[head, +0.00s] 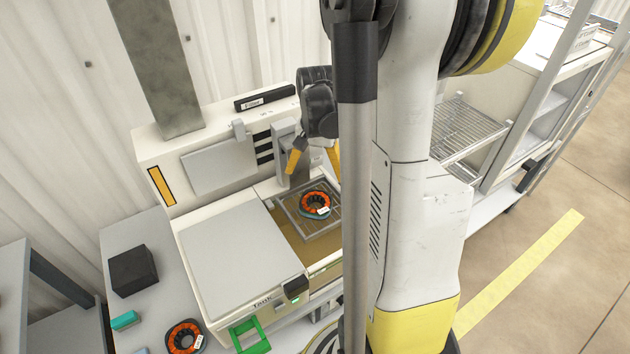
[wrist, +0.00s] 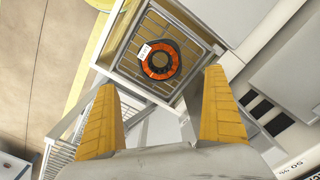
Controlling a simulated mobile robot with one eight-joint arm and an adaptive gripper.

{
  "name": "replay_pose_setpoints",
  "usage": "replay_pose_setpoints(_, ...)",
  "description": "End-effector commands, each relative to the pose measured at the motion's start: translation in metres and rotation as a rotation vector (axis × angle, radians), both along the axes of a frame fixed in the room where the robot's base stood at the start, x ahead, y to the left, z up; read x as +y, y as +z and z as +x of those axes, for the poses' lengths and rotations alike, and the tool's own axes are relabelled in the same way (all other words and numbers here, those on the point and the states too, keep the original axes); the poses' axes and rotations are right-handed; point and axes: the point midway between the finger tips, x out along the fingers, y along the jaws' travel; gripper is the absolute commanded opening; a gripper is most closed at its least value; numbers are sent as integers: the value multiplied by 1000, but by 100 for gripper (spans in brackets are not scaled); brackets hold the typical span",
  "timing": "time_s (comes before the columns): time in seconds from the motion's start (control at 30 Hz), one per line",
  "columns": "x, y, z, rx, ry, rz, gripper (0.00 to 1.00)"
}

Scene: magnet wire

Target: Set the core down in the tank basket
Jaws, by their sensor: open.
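An orange and black ring-shaped core (head: 315,204) with a small white tag lies in the wire basket (head: 333,226) over the open part of the tank (head: 240,262). In the wrist view the core (wrist: 158,60) lies flat on the basket's grid (wrist: 128,65), apart from its rim. My gripper (head: 314,165) is above the basket, with its yellow fingers spread and nothing between them. In the wrist view my gripper (wrist: 160,112) is open, and the core is beyond the fingertips. My own arm hides the right part of the tank in the head view.
A wire rack (head: 462,132) stands at the right. A grey post (head: 155,65) rises behind the tank.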

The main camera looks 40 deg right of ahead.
Motion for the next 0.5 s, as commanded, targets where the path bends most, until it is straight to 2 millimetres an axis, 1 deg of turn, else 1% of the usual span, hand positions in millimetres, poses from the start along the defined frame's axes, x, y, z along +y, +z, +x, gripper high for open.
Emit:
replay_pose_setpoints(0.03,0,4,0,0,0,0,100)
replay_pose_setpoints(0.17,1,8,0,-2,4,-1,100)
replay_pose_setpoints(0.27,13,17,2,-21,44,-13,100)
replay_pose_setpoints(0.37,43,39,5,-71,144,-46,100)
replay_pose_setpoints(0.47,86,67,4,-150,297,-94,100)
replay_pose_setpoints(0.5,105,78,1,-186,365,-114,100)
